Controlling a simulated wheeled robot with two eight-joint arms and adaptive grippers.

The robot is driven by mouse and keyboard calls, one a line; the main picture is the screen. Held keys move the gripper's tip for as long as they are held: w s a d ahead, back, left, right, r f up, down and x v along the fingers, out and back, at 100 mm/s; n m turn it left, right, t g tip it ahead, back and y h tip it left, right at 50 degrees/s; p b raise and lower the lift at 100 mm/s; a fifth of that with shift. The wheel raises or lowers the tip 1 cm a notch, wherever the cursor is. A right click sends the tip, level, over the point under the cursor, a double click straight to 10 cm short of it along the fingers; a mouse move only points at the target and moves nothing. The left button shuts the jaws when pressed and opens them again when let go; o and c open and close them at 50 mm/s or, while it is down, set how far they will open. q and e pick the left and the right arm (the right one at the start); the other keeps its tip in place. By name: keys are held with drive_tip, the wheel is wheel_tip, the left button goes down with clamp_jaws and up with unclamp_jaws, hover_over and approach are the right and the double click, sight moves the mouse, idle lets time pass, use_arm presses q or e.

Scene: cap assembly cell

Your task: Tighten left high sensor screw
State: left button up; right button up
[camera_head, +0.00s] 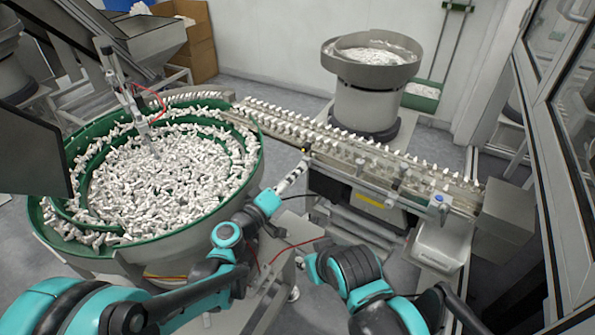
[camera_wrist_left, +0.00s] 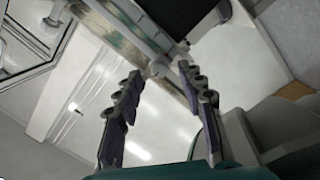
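My left gripper (camera_head: 303,165) reaches up to the near left end of the feed rail in the head view. In the left wrist view its two purple-padded fingers (camera_wrist_left: 160,70) stand apart, with the tips on either side of a small grey knob-like part (camera_wrist_left: 157,69) on the rail's edge. This may be the sensor screw, but it is too small to be sure. I cannot tell whether the fingers touch it. In the head view the screw is not clear behind the gripper. My right arm is at the bottom right, and I cannot make out its gripper.
A large green-rimmed bowl (camera_head: 252,165) full of white caps stands at left. The feed rail (camera_head: 385,160) carries rows of white parts to the right. A grey hopper (camera_head: 370,75) stands behind, and a glazed frame (camera_head: 560,130) at right. Red cables hang near my left arm.

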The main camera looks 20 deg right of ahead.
use_arm(q)
drive_tip(key=v, duration=1)
drive_tip(key=s+a+f+g+y, duration=0.1)
drive_tip(key=s+a+y, duration=0.4)
drive_tip(key=a, duration=0.5)
drive_tip(key=s+a+f+g+y, duration=0.1)
drive_tip(key=s+a+f+y, duration=0.2)
drive_tip(key=a, duration=0.7)
drive_tip(key=s+a+f+g+y, duration=0.1)
drive_tip(key=s+a+f+y, duration=0.2)
drive_tip(key=s+a+y, duration=0.3)
drive_tip(key=a, duration=0.4)
drive_tip(key=shift+s+y, duration=0.3)
drive_tip(key=shift+s, duration=0.05)
drive_tip(key=shift+f, duration=0.15)
